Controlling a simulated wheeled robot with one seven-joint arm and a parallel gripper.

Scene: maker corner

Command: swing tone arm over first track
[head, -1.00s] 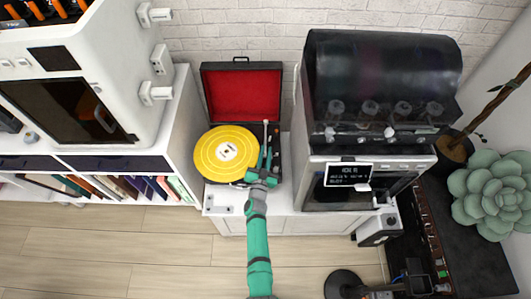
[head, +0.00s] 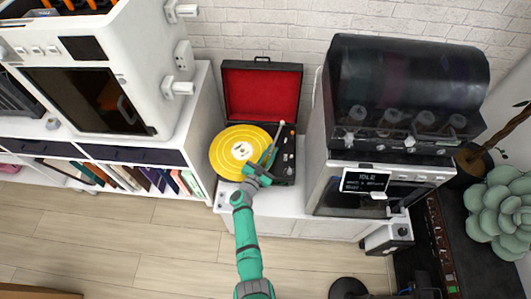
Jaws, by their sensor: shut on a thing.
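The record player is an open black case with a red-lined lid (head: 262,94) on a white cabinet. A yellow record (head: 228,161) with a pale centre label lies on it. The tone arm (head: 278,132) runs from its pivot at the right of the record down and to the left into my gripper. My gripper (head: 266,157) is shut on the tone arm, over the right part of the record. The tone arm's tip and the needle are hidden or too small to make out.
A large dark-hooded machine with a small screen (head: 365,180) stands close on the right. A white machine (head: 110,60) stands on the bookshelf at left. The cabinet top (head: 300,215) in front is mostly bare.

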